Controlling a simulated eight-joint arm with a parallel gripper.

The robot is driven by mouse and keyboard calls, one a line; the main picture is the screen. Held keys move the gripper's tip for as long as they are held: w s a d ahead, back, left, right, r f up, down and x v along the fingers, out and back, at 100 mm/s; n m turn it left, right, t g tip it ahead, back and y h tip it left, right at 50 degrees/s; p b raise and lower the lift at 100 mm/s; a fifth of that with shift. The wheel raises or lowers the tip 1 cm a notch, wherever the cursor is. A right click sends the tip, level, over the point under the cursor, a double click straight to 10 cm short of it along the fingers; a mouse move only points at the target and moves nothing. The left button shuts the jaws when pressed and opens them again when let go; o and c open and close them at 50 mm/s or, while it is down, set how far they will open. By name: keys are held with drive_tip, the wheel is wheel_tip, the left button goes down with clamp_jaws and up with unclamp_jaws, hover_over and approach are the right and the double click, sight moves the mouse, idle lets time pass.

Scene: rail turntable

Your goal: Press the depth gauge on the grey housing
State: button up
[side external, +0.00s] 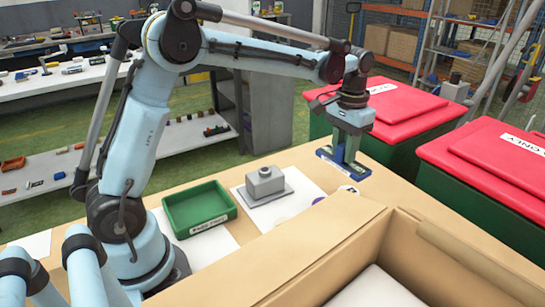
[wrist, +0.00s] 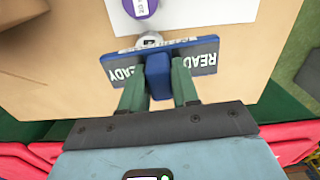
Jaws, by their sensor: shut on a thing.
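My gripper (side external: 350,146) is at the far right end of the bench, pointing down. Its green fingers (wrist: 158,88) are shut on the upright block of a blue T-shaped piece (wrist: 200,55), seemingly the depth gauge, with READY on both sides of its wide bar. The blue piece also shows low over the bench in the side view (side external: 328,154); I cannot tell whether it touches the top. The grey housing (side external: 265,184), a block with a short round top on a flat plate, sits on white paper to the left of my gripper. The housing is not seen in the wrist view.
A green tray (side external: 199,208) stands left of the housing. A purple-topped round item (wrist: 140,8) and a pale round item (wrist: 150,40) lie near the blue piece. A large open cardboard box (side external: 330,250) stands in front. Red-lidded bins (side external: 395,100) stand behind and right.

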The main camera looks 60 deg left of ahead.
drive_tip(key=s+a+r, duration=0.3)
drive_tip(key=s+a, duration=0.9)
drive_tip(key=s, duration=0.2)
drive_tip(key=shift+a+f, duration=0.15)
drive_tip(key=shift+f, duration=2.65)
drive_tip(key=shift+f, duration=0.6)
wheel_tip(320, 180, up, 7)
idle(0.5)
drive_tip(key=shift+w, duration=0.1)
